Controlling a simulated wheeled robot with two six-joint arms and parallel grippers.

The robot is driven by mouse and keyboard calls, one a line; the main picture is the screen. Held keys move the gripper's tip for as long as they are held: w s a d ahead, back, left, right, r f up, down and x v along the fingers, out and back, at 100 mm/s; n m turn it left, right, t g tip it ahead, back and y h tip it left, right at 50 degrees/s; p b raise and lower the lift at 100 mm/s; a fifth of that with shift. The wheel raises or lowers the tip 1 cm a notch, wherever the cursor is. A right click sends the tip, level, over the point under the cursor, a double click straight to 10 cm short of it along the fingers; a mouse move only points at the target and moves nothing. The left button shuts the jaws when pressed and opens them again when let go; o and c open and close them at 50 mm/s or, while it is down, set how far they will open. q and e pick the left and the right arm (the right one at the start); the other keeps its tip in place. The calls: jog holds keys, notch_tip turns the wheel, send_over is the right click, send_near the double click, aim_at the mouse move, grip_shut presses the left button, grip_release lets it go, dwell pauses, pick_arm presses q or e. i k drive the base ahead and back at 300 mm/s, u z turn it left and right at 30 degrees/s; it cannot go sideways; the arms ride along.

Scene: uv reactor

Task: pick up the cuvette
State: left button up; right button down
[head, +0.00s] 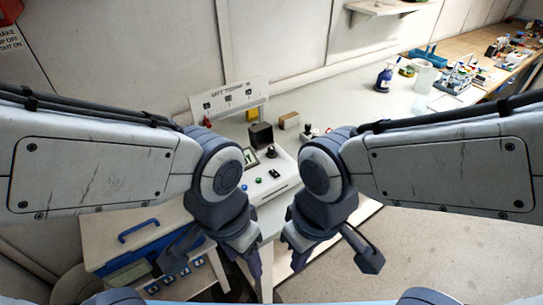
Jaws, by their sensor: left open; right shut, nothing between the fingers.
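I cannot make out the cuvette in the head view. The UV reactor is a white bench unit (268,192) with a dark square block (261,135), a small display and coloured buttons on top. My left gripper (254,272) is open and hangs low in front of the bench edge, below the unit. My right gripper (297,263) is shut and empty just to its right, at about the same height. Both are apart from the unit. My arms hide parts of the bench on both sides.
A small cardboard-brown box (289,120) and a white labelled panel (229,100) stand behind the unit. A blue spray bottle (384,79) and a clear container (424,76) stand farther back right. The bench between is mostly clear.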

aim_at(272, 149)
jog(key=z, duration=1.85)
jog(key=i, duration=1.6)
jog(key=u, duration=2.9)
jog(key=i, duration=0.45)
jog(key=u, duration=0.1)
